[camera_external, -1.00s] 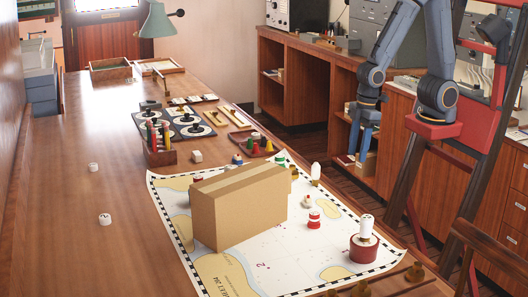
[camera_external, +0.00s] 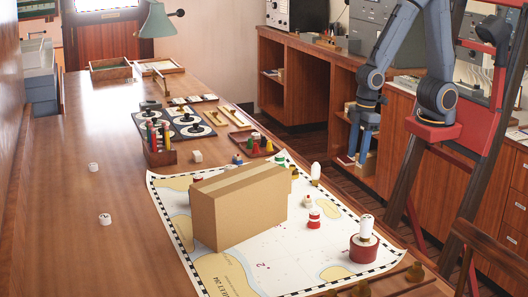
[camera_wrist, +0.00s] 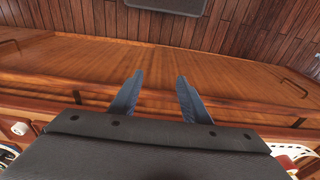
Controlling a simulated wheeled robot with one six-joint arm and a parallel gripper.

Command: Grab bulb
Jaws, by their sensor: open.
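The bulb (camera_external: 315,170) is white and rounded, with a brass-coloured base. It stands upright at the far right edge of the chart, near the table's edge, in the external view. My gripper (camera_external: 351,162) hangs fingers down to the right of the bulb, beyond the table edge, apart from it. In the wrist view my gripper (camera_wrist: 160,76) shows two blue fingers spread apart with nothing between them. I cannot make out the bulb for certain in the wrist view.
A cardboard box (camera_external: 240,205) stands on the chart (camera_external: 285,250), left of the bulb. A red-and-white spool (camera_external: 314,218) and a red-based white cylinder (camera_external: 363,243) stand nearer the camera. Wooden cabinets (camera_external: 400,140) line the wall behind my arm. The table's left side is mostly clear.

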